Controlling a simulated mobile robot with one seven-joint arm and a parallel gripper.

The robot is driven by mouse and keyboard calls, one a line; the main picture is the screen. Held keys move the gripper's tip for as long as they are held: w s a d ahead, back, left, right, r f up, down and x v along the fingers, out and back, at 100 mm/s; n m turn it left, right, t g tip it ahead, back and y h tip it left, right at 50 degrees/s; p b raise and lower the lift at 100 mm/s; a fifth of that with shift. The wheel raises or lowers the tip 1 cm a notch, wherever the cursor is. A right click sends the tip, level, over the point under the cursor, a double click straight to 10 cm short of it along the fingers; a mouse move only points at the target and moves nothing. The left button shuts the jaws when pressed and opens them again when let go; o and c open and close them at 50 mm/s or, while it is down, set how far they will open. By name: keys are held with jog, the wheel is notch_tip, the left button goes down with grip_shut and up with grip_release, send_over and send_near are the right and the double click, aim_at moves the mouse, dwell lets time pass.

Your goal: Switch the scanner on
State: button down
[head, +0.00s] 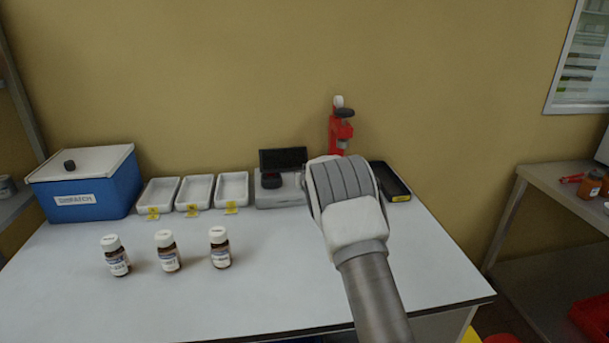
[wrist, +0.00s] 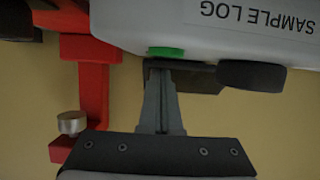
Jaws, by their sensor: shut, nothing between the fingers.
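The scanner (head: 279,200) appears to be the pale grey device with a black screen (head: 283,159) at the back of the table. In the wrist view a pale grey body (wrist: 230,25) carries upside-down "SAMPLE LOG" lettering. A small green button-like part (wrist: 166,51) and a dark rounded part (wrist: 250,76) show at its edge. My gripper (wrist: 160,72) is shut and empty, its tips right by the green part. I cannot tell whether they touch it. In the head view my arm's wrist hides the fingers and part of the scanner's right side.
A red stand (head: 340,132) rises behind my wrist; it also shows close beside my fingers in the wrist view (wrist: 93,85). A black tray (head: 390,181) lies right. White trays (head: 196,192), a blue box (head: 90,190) and brown bottles (head: 167,252) stand left.

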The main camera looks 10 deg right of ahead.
jog(key=shift+s+f+b, duration=0.1)
jog(key=shift+f+b, duration=0.6)
jog(key=shift+b, duration=0.15)
jog(key=shift+r, duration=0.2)
jog(key=shift+r+p, duration=0.3)
jog(key=shift+r, duration=0.55)
jog(key=shift+r, duration=0.15)
jog(key=r, duration=0.1)
jog(key=r+p, duration=0.1)
jog(key=r, duration=0.2)
jog(key=shift+s+r, duration=0.1)
jog(key=shift+s, duration=0.15)
jog(key=s, duration=1)
jog(key=shift+r, duration=0.3)
